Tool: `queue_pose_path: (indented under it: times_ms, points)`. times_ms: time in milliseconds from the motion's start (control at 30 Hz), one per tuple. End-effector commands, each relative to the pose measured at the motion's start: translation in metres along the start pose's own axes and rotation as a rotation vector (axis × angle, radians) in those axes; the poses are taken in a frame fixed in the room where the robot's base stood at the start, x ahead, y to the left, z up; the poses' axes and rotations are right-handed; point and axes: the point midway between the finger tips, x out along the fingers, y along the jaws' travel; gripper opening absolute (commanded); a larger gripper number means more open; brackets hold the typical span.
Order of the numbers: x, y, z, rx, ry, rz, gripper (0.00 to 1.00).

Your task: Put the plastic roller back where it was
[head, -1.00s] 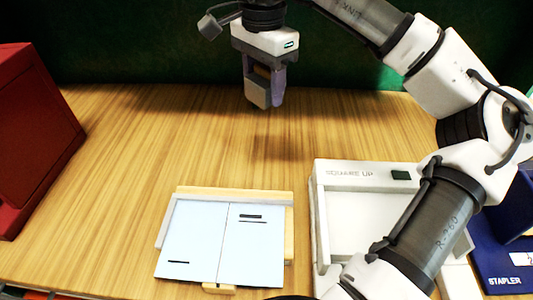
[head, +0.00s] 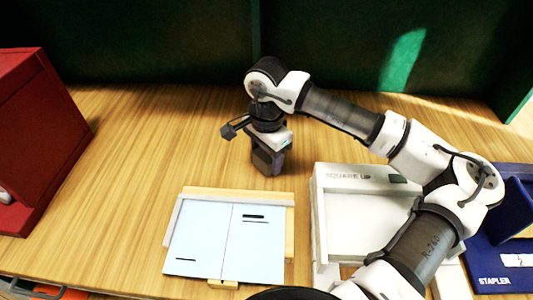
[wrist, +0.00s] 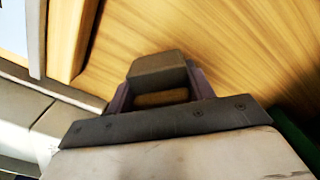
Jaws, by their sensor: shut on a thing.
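My gripper (head: 268,163) is low over the wooden table, behind the light blue panelled board. It is shut on a small grey-and-purple thing, apparently the plastic roller (wrist: 158,70), which shows past the dark gripper bar in the wrist view. Its lower part is hidden. I cannot tell whether it touches the table.
The light blue board (head: 200,240) lies on a wooden base at front centre. A white tray marked SQUARE UP (head: 345,178) stands right of it, partly behind my arm. A blue stapler base (head: 495,262) is far right and a red box (head: 40,130) far left. Bare table lies left of my gripper.

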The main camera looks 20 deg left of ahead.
Motion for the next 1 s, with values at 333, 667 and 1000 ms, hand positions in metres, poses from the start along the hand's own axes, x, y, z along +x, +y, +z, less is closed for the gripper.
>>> queue_pose_path:
  times_ms: [333, 667, 1000]
  points:
    - [0.0043, -0.0001, -0.0001, 0.0, 0.001, -0.001, 0.33]
    - [0.0069, -0.0001, 0.0, 0.0, 0.0, 0.0, 0.72]
    - [0.0048, -0.0001, 0.0001, 0.0, 0.0, 0.0, 0.74]
